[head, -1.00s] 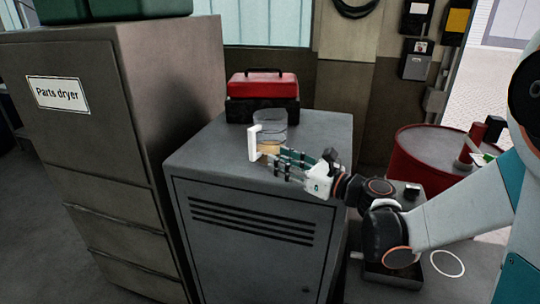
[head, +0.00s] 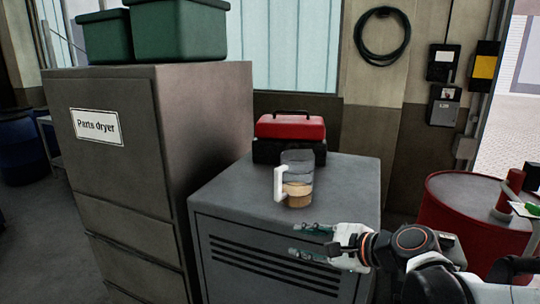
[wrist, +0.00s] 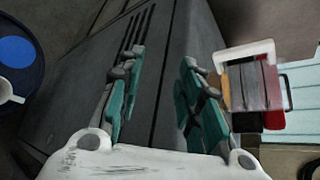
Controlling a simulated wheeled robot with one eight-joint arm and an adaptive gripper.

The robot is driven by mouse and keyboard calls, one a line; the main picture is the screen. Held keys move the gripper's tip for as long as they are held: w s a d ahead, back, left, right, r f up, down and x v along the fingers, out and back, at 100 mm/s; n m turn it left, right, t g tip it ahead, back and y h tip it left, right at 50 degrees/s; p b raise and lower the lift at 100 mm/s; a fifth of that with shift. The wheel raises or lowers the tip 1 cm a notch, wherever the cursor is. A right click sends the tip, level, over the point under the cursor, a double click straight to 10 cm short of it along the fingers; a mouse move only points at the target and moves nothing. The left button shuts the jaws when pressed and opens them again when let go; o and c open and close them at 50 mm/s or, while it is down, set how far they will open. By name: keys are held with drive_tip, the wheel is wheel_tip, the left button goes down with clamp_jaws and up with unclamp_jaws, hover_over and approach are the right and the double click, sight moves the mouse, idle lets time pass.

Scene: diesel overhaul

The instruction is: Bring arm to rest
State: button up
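My gripper (head: 312,241) is at the front right of the grey cabinet in the head view, its fingers pointing left. In the wrist view its two teal fingers (wrist: 160,95) stand well apart with nothing between them. A clear jug (head: 297,172) with a white handle and a tan content in its lower part stands upright on the cabinet top, behind and apart from the gripper. In the wrist view the jug (wrist: 250,85) shows to the right of the fingers. My arm reaches in from the lower right of the head view.
The grey cabinet (head: 350,190) has a vented front. A red and black toolbox (head: 290,130) sits behind the jug. The tall parts dryer (head: 120,165) stands left with green bins (head: 178,28) on top. A red drum (head: 465,215) stands right, with items on it.

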drive_tip(key=s+d+f+n+h+b, duration=0.1)
drive_tip(key=s+d+f+n+h, duration=0.2)
drive_tip(key=s+n, duration=0.2)
drive_tip(key=s+d+f+n+g+h+b, duration=0.1)
drive_tip(key=s+d+f+n+h+b, duration=0.1)
drive_tip(key=s+n, duration=0.4)
drive_tip(key=s+d+f+n+g+h+b, duration=0.1)
drive_tip(key=s+d+f+n+h, duration=0.2)
drive_tip(key=s+d+n, duration=0.2)
drive_tip(key=shift+s+d+f+n+h+b, duration=0.3)
drive_tip(key=shift+s+d+f+n+h, duration=0.05)
drive_tip(key=shift+n+h, duration=0.05)
